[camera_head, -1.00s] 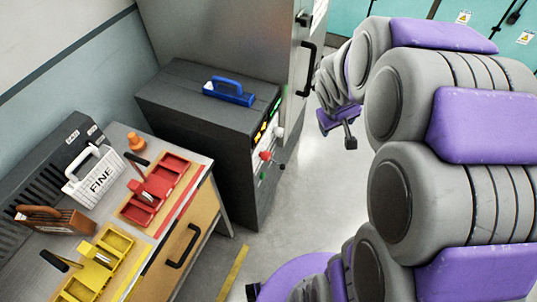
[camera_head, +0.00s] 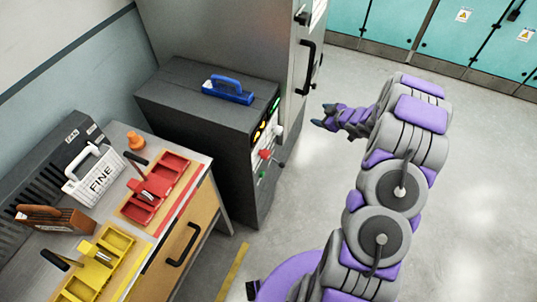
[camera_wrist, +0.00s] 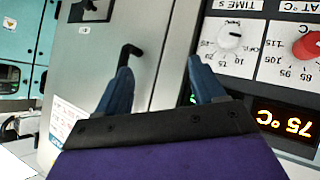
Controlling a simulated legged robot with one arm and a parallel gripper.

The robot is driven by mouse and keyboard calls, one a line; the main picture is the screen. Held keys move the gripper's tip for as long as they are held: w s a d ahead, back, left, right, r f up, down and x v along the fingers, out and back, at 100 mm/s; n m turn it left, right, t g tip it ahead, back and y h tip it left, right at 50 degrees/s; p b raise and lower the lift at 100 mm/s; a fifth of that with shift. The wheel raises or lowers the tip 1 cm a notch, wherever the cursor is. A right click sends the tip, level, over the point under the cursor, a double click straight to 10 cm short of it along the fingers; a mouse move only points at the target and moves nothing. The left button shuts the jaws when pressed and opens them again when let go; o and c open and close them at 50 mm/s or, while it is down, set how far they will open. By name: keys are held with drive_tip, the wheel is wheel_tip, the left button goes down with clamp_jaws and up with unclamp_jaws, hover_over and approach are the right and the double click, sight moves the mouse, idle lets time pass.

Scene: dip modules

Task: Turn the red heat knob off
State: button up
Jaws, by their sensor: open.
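The red heat knob (camera_wrist: 308,45) shows at the right edge of the wrist view, partly cut off, on a white dial plate with numbers around it. In the head view the red knob (camera_head: 265,154) sits on the front of the dark grey machine (camera_head: 205,120). My gripper (camera_head: 326,115) is in the air to the right of the machine front, apart from it. In the wrist view my gripper (camera_wrist: 160,80) has its two blue fingers spread with nothing between them. The knob lies to the right of the fingers there.
A tall grey cabinet with a black handle (camera_head: 306,68) stands behind. A blue-handled tool (camera_head: 229,90) lies on the machine. The floor at right is clear.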

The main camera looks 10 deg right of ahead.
drive_tip(key=s+a+f+n+y, duration=0.2)
drive_tip(key=s+a+f+y, duration=0.3)
drive_tip(key=f, duration=0.3)
drive_tip(key=y, duration=0.6)
approach(269, 155)
drive_tip(key=shift+n, duration=0.3)
drive_tip(key=b+x, duration=0.1)
drive_tip(key=x, duration=0.2)
drive_tip(key=b+x, duration=0.1)
drive_tip(key=x, duration=0.3)
drive_tip(key=b+x, duration=0.1)
drive_tip(key=x, duration=0.2)
drive_tip(key=shift+w+f, duration=0.25)
drive_tip(key=shift+f, duration=0.05)
drive_tip(key=c, duration=1)
drive_tip(key=shift+r, duration=0.1)
